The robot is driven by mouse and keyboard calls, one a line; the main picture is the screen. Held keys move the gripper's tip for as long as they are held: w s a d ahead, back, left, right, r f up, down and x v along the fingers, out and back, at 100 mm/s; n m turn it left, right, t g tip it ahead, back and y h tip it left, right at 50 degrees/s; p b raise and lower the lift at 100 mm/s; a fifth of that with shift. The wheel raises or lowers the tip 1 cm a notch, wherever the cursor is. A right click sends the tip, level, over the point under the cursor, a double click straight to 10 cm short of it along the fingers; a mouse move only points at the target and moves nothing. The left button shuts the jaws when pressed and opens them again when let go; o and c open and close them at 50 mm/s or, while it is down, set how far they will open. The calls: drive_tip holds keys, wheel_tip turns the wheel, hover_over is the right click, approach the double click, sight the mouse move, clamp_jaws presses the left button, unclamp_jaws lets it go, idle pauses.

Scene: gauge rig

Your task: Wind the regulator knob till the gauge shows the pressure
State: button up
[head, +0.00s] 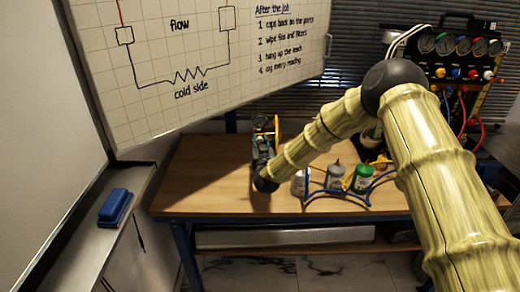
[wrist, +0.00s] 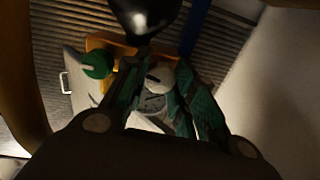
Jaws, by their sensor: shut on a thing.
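The gauge rig (head: 276,128) stands at the back left of the wooden table, with yellow parts showing behind my gripper. My gripper (head: 264,150) is at its front and hides most of it. In the wrist view, the teal fingers of my gripper (wrist: 157,80) are shut on a pale round knob (wrist: 159,75) with a dark mark, which looks like the regulator knob. A green knob (wrist: 97,64) sits to the left on the orange and grey rig. A small round face (head: 260,122) shows at the rig's top, but no needle or reading can be made out.
A grey can (head: 335,177), a green can (head: 362,179) and blue hoses lie right of my gripper on the table (head: 210,180). A manifold with several gauges (head: 443,44) stands at the back right. A whiteboard (head: 170,85) hangs at left. The table's left part is clear.

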drive_tip(key=shift+m+b, duration=0.4)
drive_tip(key=shift+m, duration=0.1)
drive_tip(key=o, duration=1)
drive_tip(key=shift+o, duration=0.2)
drive_tip(key=s+d, duration=0.1)
drive_tip(key=s, duration=1.1)
drive_tip(key=shift+d+f, duration=0.1)
